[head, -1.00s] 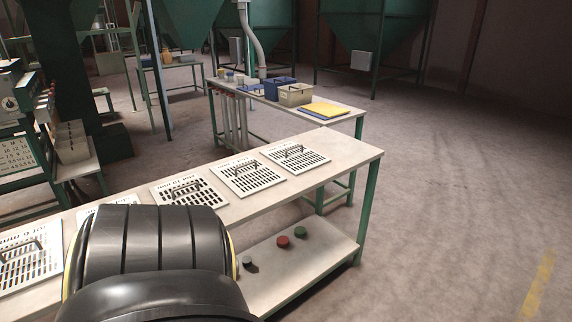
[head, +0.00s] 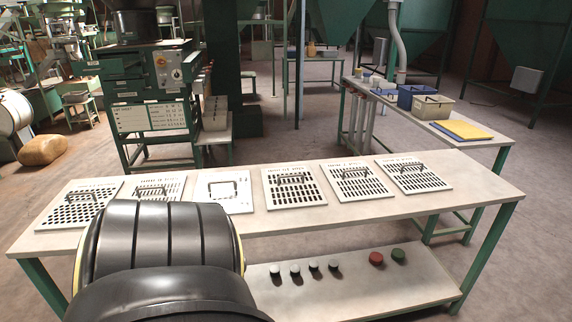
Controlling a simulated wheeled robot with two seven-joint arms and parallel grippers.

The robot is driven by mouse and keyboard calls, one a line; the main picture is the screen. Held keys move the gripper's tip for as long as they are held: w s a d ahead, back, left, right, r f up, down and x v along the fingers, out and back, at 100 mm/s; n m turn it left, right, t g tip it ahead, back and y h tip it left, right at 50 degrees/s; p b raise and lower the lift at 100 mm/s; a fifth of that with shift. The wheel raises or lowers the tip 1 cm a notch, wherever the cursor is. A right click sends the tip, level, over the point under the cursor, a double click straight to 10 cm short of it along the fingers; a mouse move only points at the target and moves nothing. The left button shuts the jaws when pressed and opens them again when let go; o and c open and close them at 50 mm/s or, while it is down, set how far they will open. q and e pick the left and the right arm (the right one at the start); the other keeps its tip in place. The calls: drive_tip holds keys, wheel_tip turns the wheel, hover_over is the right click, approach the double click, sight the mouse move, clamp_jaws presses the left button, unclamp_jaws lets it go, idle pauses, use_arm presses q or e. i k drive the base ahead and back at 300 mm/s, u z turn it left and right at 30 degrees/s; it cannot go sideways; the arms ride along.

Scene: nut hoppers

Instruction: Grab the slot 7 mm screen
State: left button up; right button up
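Several flat white screens with handles lie in a row on the long table (head: 480,188). Three slotted ones are on the right: one near the middle (head: 294,199), one right of it (head: 358,192) and the rightmost (head: 414,185). To the left are a plate with a large square frame-like handle (head: 238,204), a slotted screen (head: 172,184) and a round-hole screen (head: 62,214). The labels are too small to read, so I cannot tell which is the slot 7 mm screen. Neither gripper is in view.
My own black arm part covers the table's front left. Several knobs, including a red one (head: 376,258) and a green one (head: 398,255), are on the lower shelf (head: 420,280). A second table at the back right holds bins and a yellow sheet (head: 462,129). Floor at right is clear.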

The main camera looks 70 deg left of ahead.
sight(352, 181)
drive_tip(key=u, duration=1.45)
drive_tip(key=i, duration=0.15)
